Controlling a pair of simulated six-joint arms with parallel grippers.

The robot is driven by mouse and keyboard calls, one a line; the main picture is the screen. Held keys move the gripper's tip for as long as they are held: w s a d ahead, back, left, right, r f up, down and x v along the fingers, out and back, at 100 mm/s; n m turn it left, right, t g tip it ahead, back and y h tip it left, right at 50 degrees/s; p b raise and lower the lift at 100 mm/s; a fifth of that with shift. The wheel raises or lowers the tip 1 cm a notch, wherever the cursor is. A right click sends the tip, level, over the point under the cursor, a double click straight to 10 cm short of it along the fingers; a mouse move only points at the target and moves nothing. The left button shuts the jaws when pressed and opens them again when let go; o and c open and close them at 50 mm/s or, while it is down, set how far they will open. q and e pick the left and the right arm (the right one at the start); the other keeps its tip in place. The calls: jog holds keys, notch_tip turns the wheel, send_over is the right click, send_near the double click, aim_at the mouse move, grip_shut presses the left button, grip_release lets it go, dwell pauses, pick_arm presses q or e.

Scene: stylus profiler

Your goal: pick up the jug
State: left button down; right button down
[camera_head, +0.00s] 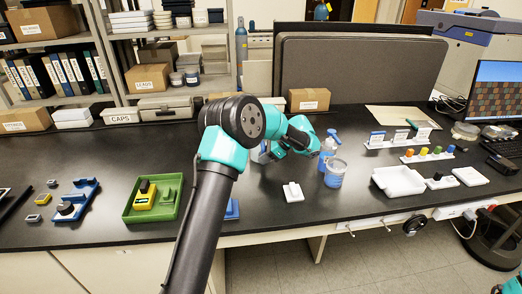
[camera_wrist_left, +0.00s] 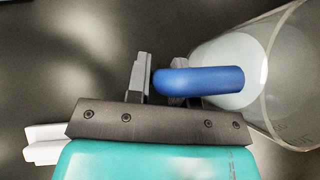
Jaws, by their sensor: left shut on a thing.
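The jug (camera_head: 335,174) is a clear vessel with a bluish lower part, right of the bench's middle. In the left wrist view the jug (camera_wrist_left: 285,75) is on the right, seen from above into its open mouth, with a pale round base. Its blue handle (camera_wrist_left: 205,81) lies between the fingers of my left gripper (camera_wrist_left: 163,66). In the head view my left gripper (camera_head: 314,148) is just left of and behind the jug, its fingers hard to see. It is shut on the handle. I cannot tell whether the jug touches the bench. My right gripper is not in view.
A blue wash bottle (camera_head: 328,144) stands close behind the jug. A white block (camera_head: 293,192) lies left of the jug, and a white tray (camera_head: 398,181) lies to the right. A green tray (camera_head: 135,213) holds a yellow device further left. Bare black bench lies in front.

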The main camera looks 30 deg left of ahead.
aim_at(263, 150)
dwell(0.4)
pick_arm(q)
jog(key=shift+r, duration=1.75)
jog(key=shift+s+d+r, duration=0.1)
jog(key=shift+s+d, duration=0.1)
jog(key=shift+s, duration=0.05)
jog(key=s+d+r, duration=0.1)
jog(key=s+d, duration=0.7)
jog(key=s, duration=0.5)
jog(key=shift+r, duration=0.15)
jog(key=c, duration=1.6)
grip_release()
grip_shut()
jog(key=shift+a, duration=0.1)
